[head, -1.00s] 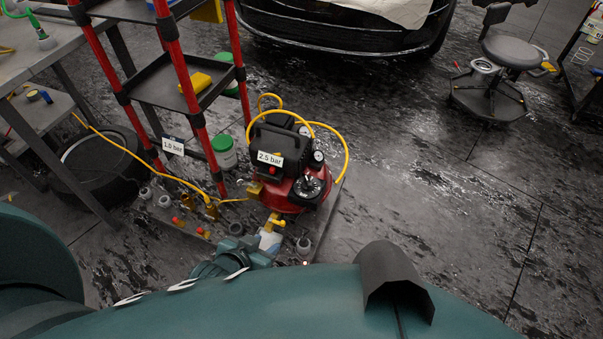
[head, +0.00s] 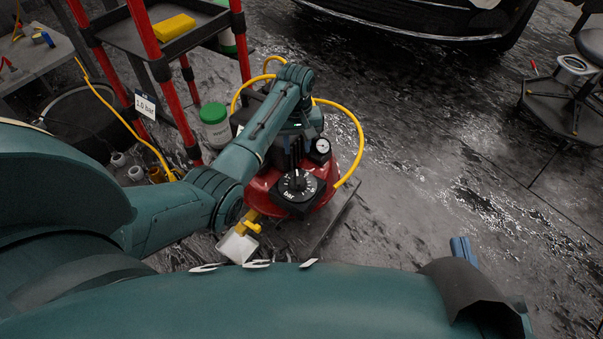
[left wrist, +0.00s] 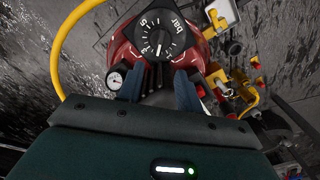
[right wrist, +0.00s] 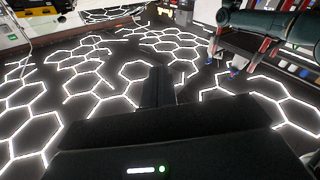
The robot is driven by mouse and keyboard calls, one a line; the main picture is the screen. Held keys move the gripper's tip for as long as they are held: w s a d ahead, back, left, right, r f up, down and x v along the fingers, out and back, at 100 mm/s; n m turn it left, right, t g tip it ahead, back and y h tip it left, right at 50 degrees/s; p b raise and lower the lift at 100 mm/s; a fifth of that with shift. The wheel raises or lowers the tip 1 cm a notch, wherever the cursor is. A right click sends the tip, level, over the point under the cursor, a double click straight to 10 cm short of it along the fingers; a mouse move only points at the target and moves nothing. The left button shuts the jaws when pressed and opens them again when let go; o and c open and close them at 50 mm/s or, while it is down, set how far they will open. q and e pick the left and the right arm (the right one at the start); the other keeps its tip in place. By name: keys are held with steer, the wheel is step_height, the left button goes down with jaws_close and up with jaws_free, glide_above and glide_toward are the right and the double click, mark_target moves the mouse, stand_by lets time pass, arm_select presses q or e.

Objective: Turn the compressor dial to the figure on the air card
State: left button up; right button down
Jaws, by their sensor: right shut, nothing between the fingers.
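The compressor (head: 263,190) is red and black, with a black dial (head: 297,186) marked "bar" facing up. The dial also shows in the left wrist view (left wrist: 160,36), with a white pointer; the exact figure it points to is too small to read surely. My left gripper (head: 293,148) is over the compressor, just above the dial in the head view. In the left wrist view its blue fingers (left wrist: 159,90) are apart and empty, short of the dial. A white card (head: 145,105) on the cart seems to read 1.0 bar. The compressor's card is hidden by my left arm. My right gripper (right wrist: 158,86) is shut and empty.
A yellow hose (head: 350,140) loops around the compressor. A round gauge (head: 322,146) sits behind the dial. A red-posted cart (head: 160,60) and a green-lidded tub (head: 214,124) stand to the left. The floor on the right is clear up to a stool (head: 570,90).

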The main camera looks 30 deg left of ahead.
mark_target(298, 177)
arm_select(q)
step_height(298, 177, down, 11)
steer(key=b, duration=0.5)
steer(key=shift+s+f+b, duration=0.15)
steer(key=shift+b, duration=0.2)
steer(key=shift+f, duration=0.45)
arm_select(e)
steer(key=shift+a+m+t+y, duration=0.3)
steer(key=shift+a+m+y, duration=0.2)
steer(key=shift+a+y, duration=0.15)
arm_select(q)
steer(key=shift+c, duration=0.3)
jaws_close()
